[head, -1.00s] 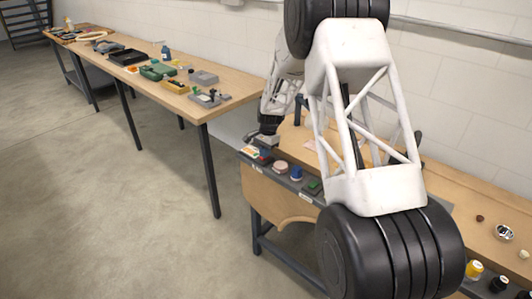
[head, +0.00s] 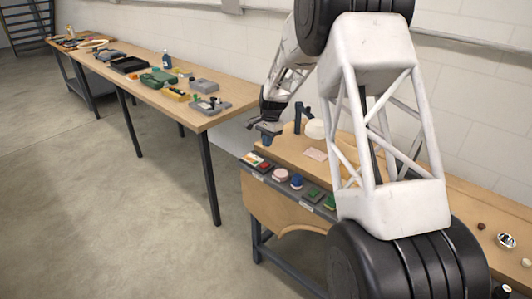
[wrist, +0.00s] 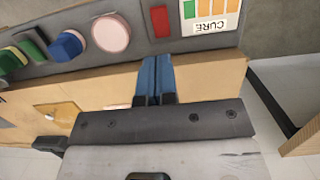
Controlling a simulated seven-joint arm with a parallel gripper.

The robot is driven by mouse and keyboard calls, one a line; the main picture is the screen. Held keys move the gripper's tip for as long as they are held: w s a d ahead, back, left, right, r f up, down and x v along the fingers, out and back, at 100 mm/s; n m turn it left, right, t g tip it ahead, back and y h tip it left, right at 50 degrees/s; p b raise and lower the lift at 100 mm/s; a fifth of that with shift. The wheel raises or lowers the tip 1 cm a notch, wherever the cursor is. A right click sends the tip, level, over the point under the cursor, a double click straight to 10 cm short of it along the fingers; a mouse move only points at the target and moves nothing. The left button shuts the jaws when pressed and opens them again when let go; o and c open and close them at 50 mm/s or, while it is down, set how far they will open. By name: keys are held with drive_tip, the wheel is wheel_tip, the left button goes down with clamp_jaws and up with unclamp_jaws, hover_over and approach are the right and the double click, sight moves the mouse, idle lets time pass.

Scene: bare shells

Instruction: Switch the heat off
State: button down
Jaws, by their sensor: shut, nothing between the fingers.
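A grey control strip (head: 262,173) runs along the front edge of the wooden bench. In the wrist view, its CURE panel (wrist: 208,28) has coloured bars, with a red rectangle (wrist: 160,22) beside it. Left of these are a round pink button (wrist: 111,33), a blue knob (wrist: 66,45) and a green part (wrist: 33,45). In the head view, the pink button (head: 280,175) and blue knob (head: 296,182) also show. My gripper (wrist: 155,60) has blue fingers together and empty. It also shows in the head view (head: 267,136), above the bench near the CURE end, apart from the controls.
A long wooden table (head: 228,92) at left holds several tools and boxes. A pink sheet (head: 315,154) and a pale rounded thing (head: 315,128) are on the bench. My arm hides much of the bench's middle. Open floor (head: 100,200) lies at left.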

drive_tip(key=shift+w+d+r, duration=0.15)
drive_tip(key=shift+r, duration=1.1)
drive_tip(key=shift+w+d+r, duration=0.15)
drive_tip(key=shift+r, duration=1.05)
drive_tip(key=shift+r, duration=0.1)
drive_tip(key=s+d+r+n+t, duration=0.1)
drive_tip(key=s+d+r, duration=0.2)
drive_tip(key=s+r, duration=0.5)
drive_tip(key=s+d+r+n, duration=0.2)
drive_tip(key=s+r, duration=0.2)
drive_tip(key=s, duration=0.8)
drive_tip(key=s+d+r+n+t, duration=0.1)
drive_tip(key=s+d+r, duration=0.2)
drive_tip(key=s+r, duration=0.45)
drive_tip(key=s+d+f+n+t, duration=0.1)
drive_tip(key=s+d+f+n, duration=0.1)
drive_tip(key=s, duration=1.3)
drive_tip(key=s+d+f+n+t+h, duration=0.1)
drive_tip(key=s+d+f+n, duration=0.1)
drive_tip(key=s, duration=1.4)
drive_tip(key=shift+s+d+n+h, duration=0.2)
drive_tip(key=shift+d+n+h, duration=0.1)
drive_tip(key=shift+n, duration=0.1)
